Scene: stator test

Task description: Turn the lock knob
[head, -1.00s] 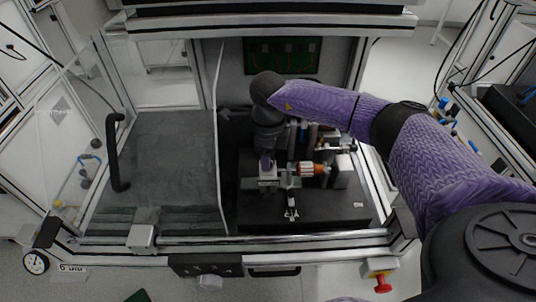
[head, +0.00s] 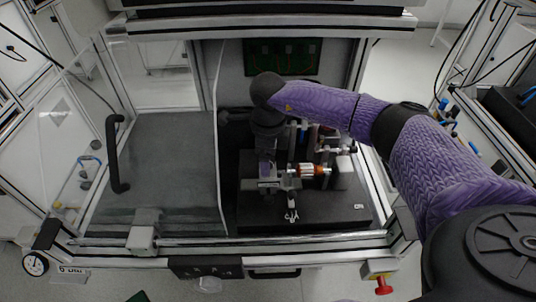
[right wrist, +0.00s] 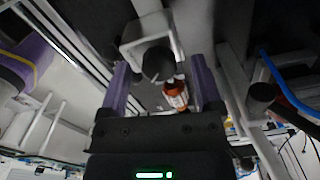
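My right gripper (head: 268,168) reaches down into the test station from above, left of the stator. In the right wrist view, its two purple fingers (right wrist: 160,64) stand apart. A round dark knob (right wrist: 158,63) in a light metal block (right wrist: 150,30) shows between the fingertips, with a visible gap on each side. I cannot tell whether the fingertips reach around it. In the head view my arm and gripper hide the knob. My left gripper is out of view.
A clear door with a black handle (head: 114,150) is at left. The station's metal front rail (head: 320,238) and right frame post bound the space. A red stop button (head: 381,284) is at front right.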

